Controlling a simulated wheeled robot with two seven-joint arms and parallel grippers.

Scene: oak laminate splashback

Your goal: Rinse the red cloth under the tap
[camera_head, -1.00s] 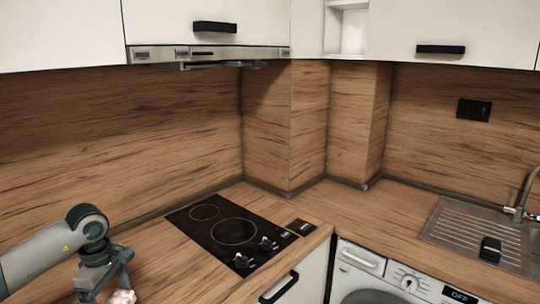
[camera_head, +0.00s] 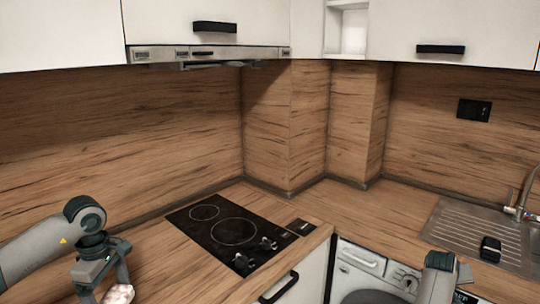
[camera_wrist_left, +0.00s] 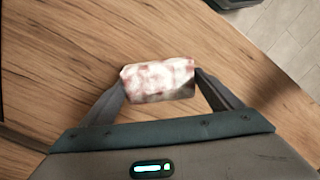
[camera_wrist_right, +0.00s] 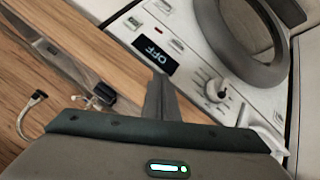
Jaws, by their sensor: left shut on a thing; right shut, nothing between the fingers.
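A mottled white-and-red bundle (camera_head: 119,294), which I take for the red cloth, is held between the fingertips of my left gripper (camera_head: 108,284) at the bottom left. It also shows in the left wrist view (camera_wrist_left: 158,82), above the wood worktop. My right gripper (camera_wrist_right: 160,95) is shut and empty, beside the washing machine's front and the worktop edge. In the head view my right arm is at the bottom right and its fingers are not clear. The tap (camera_head: 526,192) stands at the sink unit (camera_head: 452,226) on the far right; the basin is mostly out of frame.
A black hob (camera_head: 198,234) lies in the worktop between the cloth and the corner. A dark object (camera_head: 490,249) sits on the drainer. The washing machine (camera_wrist_right: 190,58) is under the right worktop, its display reading OFF. Worktop between hob and sink is clear.

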